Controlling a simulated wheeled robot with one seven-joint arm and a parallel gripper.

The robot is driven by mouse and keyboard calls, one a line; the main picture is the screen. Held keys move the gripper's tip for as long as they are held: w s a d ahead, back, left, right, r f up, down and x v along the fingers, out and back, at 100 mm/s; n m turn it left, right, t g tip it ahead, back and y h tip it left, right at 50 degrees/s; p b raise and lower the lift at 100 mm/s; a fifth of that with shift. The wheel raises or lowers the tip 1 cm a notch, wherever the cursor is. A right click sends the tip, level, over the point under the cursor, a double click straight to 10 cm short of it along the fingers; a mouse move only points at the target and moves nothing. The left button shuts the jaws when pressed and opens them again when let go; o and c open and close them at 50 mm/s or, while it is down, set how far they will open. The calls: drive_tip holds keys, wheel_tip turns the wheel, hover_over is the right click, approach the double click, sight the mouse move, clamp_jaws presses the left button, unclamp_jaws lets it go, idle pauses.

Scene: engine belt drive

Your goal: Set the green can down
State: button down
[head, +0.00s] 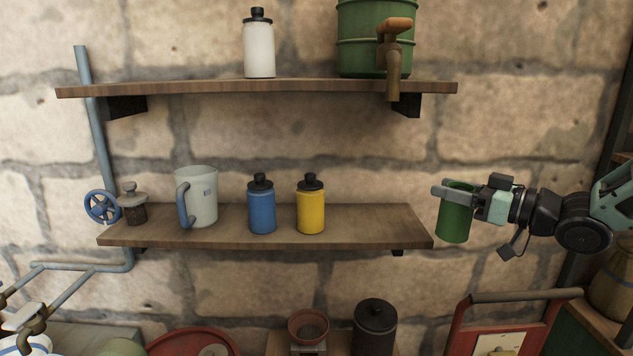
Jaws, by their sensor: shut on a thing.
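The green can (454,222) is a plain dark green cylinder. It is held upright in the air just off the right end of the lower wooden shelf (375,225). My gripper (455,192) comes in from the right and is shut on the can near its top. The can's bottom hangs at about the height of the shelf's right end in the picture. Whether the can touches the shelf edge or stands in front of it is hard to tell.
The lower shelf holds a yellow bottle (311,208), a blue bottle (261,208) and a pale jug (200,198). Its right part is bare. The upper shelf (180,88) carries a white bottle (259,50) and a green barrel (360,40) with a tap.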

sight(461, 228)
drive_tip(key=w+d+f+m+t+h, duration=0.1)
drive_tip(key=d+f+m+t+h, duration=0.25)
drive_tip(key=f, duration=0.55)
drive_tip(key=w+d+f+m+t+h, duration=0.1)
drive_tip(key=d+f+m+t+h, duration=0.15)
drive_tip(key=f+h, duration=0.45)
drive_tip(key=s+d+f+m+h+b, duration=0.1)
drive_tip(key=s+f+m+h+b, duration=0.2)
drive_tip(key=f, duration=0.9)
drive_tip(key=s+f+m+b, duration=0.15)
drive_tip(key=f+b, duration=0.35)
drive_tip(key=f, duration=0.8)
drive_tip(key=s+f, duration=0.3)
drive_tip(key=s, duration=0.7)
drive_tip(key=shift+n, duration=0.35)
drive_tip(key=shift+w+f, duration=0.1)
